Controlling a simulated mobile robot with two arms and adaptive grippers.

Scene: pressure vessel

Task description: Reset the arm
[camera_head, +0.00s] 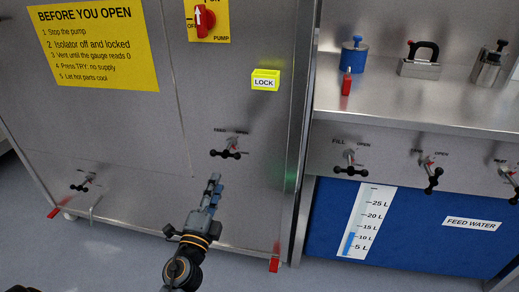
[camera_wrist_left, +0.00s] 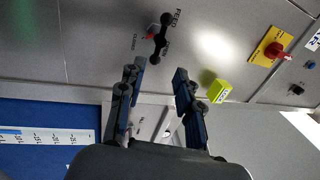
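My left gripper (camera_head: 213,182) points up in front of the lower part of the steel cabinet, just below a black valve handle (camera_head: 226,153). In the left wrist view its two fingers (camera_wrist_left: 156,76) are apart, with nothing held between them. The same handle, by a FEED label, shows beyond the fingertips in the left wrist view (camera_wrist_left: 161,40), clear of them. My left arm comes in from the bottom of the head view. My right gripper is in neither view.
A yellow LOCK box (camera_head: 265,80) and a red pump switch (camera_head: 204,20) sit on the cabinet front. A steel counter (camera_head: 410,95) at the right carries a blue vessel (camera_head: 354,58) and other items. More valve handles (camera_head: 349,165) line its front, above a blue FEED WATER panel (camera_head: 425,235).

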